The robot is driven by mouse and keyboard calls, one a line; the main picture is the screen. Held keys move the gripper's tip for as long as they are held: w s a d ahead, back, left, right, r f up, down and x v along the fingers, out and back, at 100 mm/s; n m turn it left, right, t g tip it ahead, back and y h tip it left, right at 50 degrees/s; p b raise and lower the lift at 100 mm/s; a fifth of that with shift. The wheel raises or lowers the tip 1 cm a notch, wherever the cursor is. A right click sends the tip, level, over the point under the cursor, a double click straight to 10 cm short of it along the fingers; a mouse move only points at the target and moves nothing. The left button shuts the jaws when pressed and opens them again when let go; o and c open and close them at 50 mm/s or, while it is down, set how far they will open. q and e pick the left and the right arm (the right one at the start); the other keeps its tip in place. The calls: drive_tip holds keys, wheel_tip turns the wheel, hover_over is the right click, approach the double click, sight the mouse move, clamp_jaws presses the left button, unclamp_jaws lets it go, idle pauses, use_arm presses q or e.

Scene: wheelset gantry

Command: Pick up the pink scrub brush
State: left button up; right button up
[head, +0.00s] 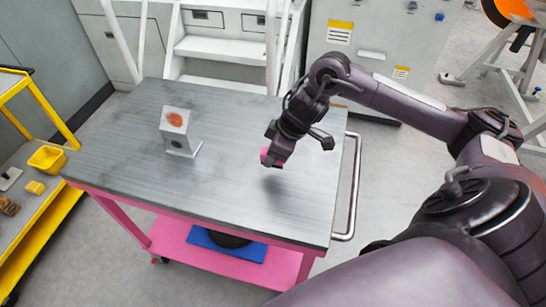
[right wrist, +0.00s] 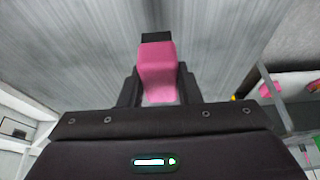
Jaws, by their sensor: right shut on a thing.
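The pink scrub brush (right wrist: 157,70) is between the fingers of my right gripper in the right wrist view. In the head view a small pink part of the brush (head: 265,156) shows beside the fingers; the rest is hidden behind them. My right gripper (head: 274,158) is shut on the brush and points down over the right part of the grey table top. A shadow lies on the table below it, and the brush appears to be held above the surface. My left gripper is not in view.
A metal block with an orange-red spot (head: 176,122) stands on the left of the pink cart's grey top (head: 120,150). A metal handle (head: 352,190) runs along the cart's right side. White steps (head: 220,48) stand behind, and a yellow shelf cart (head: 52,205) at left. The tabletop's middle is clear.

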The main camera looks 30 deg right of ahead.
wheel_tip(320, 180, up, 6)
drive_tip(key=shift+w+r+p, duration=0.1)
drive_tip(key=shift+r+p, duration=0.05)
drive_tip(key=shift+p, duration=0.25)
wheel_tip(320, 180, up, 9)
drive_tip(key=p, duration=0.4)
drive_tip(key=o, duration=0.4)
drive_tip(key=c, duration=0.3)
drive_tip(key=shift+a, duration=0.1)
